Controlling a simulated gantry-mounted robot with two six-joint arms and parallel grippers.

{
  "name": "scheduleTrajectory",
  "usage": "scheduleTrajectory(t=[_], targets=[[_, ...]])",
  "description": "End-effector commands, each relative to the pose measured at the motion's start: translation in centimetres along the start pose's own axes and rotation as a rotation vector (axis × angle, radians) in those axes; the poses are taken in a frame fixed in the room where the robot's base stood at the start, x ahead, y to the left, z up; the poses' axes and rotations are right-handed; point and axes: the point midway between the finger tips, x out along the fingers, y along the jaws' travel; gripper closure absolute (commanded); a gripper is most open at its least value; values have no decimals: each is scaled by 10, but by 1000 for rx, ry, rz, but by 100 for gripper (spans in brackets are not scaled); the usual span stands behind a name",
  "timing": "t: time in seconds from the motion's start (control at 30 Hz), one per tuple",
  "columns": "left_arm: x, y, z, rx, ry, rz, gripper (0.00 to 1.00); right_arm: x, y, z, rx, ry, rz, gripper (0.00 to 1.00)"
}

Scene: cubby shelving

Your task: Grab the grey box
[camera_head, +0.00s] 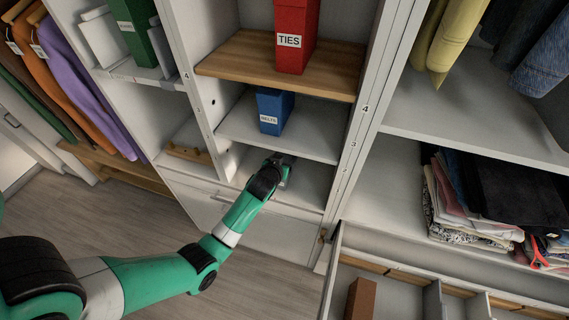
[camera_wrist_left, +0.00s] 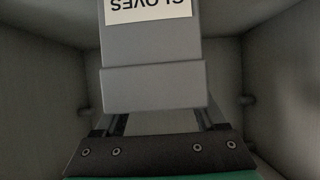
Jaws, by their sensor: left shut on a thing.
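The grey box (camera_wrist_left: 152,75) fills the upper middle of the left wrist view. It has a white label reading GLOVES, upside down in that view. My left gripper (camera_wrist_left: 160,118) is shut on the box, with one finger on each side of it. In the head view my left gripper (camera_head: 280,163) reaches into the low cubby under the blue box, and my own wrist hides most of the grey box there. My right gripper is not in view.
A blue box (camera_head: 273,110) stands on the shelf just above my left gripper. A red TIES box (camera_head: 296,38) stands on the wooden shelf higher up. Cubby walls close in on both sides. An open drawer (camera_head: 400,290) is at the lower right.

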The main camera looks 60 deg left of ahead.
Motion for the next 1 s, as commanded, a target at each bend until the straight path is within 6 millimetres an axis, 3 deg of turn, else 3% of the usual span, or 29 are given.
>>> scheduleTrajectory(t=[0.23,0.5,0.67,1.0], targets=[[-4,0,-8,0,1,0,98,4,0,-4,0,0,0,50],[-21,0,-36,0,2,0,98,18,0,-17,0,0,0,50],[-51,0,-15,3,-3,1,98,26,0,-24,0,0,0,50],[-141,1,36,4,-3,3,98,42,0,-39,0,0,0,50]])
